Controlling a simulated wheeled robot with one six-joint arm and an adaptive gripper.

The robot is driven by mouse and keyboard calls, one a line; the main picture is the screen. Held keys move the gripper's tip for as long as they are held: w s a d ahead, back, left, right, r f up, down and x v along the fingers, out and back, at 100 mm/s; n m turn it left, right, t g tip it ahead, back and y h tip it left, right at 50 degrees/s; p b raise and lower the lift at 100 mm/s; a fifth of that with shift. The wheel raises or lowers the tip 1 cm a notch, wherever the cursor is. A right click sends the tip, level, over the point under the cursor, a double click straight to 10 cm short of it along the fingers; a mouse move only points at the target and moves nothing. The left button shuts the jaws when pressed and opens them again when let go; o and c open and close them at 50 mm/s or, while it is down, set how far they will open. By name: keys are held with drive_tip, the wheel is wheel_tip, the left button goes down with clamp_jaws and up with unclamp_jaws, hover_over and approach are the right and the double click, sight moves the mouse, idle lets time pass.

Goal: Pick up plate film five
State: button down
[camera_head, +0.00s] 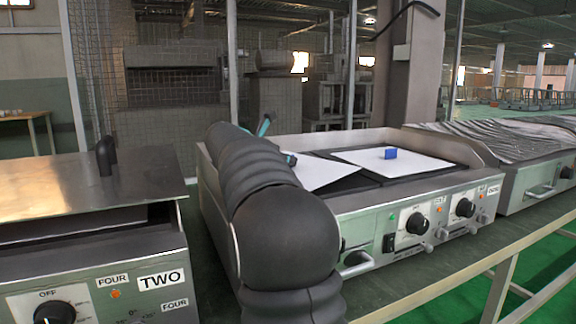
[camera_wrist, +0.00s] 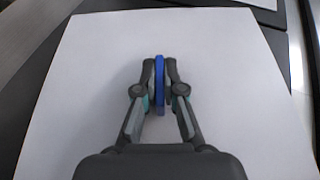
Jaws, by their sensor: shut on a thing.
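In the wrist view, my gripper (camera_wrist: 160,88) is shut on a blue upright tab (camera_wrist: 160,72), with one finger on each side of it. The tab stands on a white flat plate film (camera_wrist: 85,70) that fills most of that view. I cannot read a number on this film. In the head view, the same white film (camera_head: 318,174) lies on the left part of a griddle, partly hidden by my arm. A second white film (camera_head: 395,162) with a blue tab (camera_head: 390,153) lies on the griddle's right part.
The middle griddle (camera_head: 420,206) has a raised metal rim and front knobs. A heater labelled TWO and FOUR (camera_head: 85,270) stands at the left. Another unit with a crumpled dark cover (camera_head: 510,145) stands at the right. A rail (camera_head: 500,265) runs along the front.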

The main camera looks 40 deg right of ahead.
drive_tip(key=r, duration=0.3)
drive_tip(key=shift+s+p, duration=0.3)
drive_tip(key=shift+s, duration=0.05)
drive_tip(key=s+r, duration=0.6)
drive_tip(key=s, duration=0.5)
drive_tip(key=shift+p, duration=0.45)
drive_tip(key=shift+d+r, duration=0.1)
